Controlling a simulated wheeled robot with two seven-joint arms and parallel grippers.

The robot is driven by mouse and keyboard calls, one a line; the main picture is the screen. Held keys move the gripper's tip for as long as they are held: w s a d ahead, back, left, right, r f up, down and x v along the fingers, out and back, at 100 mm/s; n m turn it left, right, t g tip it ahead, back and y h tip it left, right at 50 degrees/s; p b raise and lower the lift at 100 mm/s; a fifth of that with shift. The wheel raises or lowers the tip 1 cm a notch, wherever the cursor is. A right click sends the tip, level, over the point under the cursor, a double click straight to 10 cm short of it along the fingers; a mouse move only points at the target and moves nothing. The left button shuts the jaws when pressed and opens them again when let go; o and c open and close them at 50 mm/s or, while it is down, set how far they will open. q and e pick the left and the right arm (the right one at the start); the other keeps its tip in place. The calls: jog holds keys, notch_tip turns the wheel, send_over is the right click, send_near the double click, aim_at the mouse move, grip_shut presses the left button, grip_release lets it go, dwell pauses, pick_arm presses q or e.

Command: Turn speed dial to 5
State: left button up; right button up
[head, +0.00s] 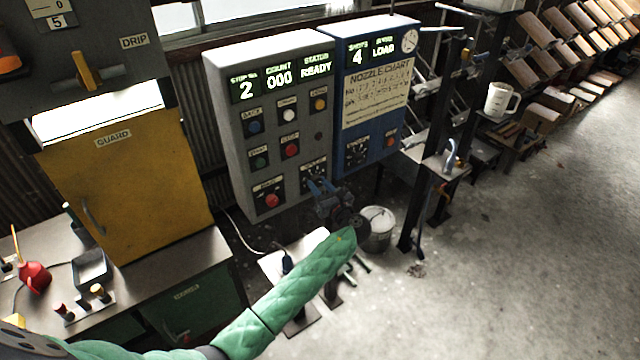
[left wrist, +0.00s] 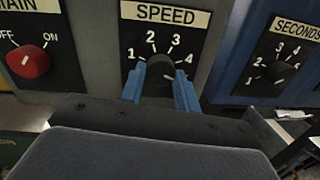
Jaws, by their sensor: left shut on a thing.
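The speed dial (left wrist: 159,78) is a dark knob on a black plate under a SPEED label. The numbers 1 to 4 show around it; any further number is hidden, and I cannot clearly read where the knob points. My left gripper (left wrist: 160,88) has its two blue fingers shut on the knob, one on each side. My right gripper is in neither view.
The red MAIN switch (left wrist: 30,62) is left of the dial and the SECONDS dial (left wrist: 266,77) is right of it, on the blue panel (head: 375,100). A white bucket (head: 377,230) stands on the floor below. The grey panel's display reads 2, 000, READY.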

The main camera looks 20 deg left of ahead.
pick_arm(q)
jog(key=shift+s+f+m, duration=0.1)
jog(key=shift+f+m, duration=0.1)
jog(key=shift+m, duration=0.4)
jog(key=o, duration=0.8)
jog(key=shift+o, duration=0.8)
jog(key=shift+r, duration=0.1)
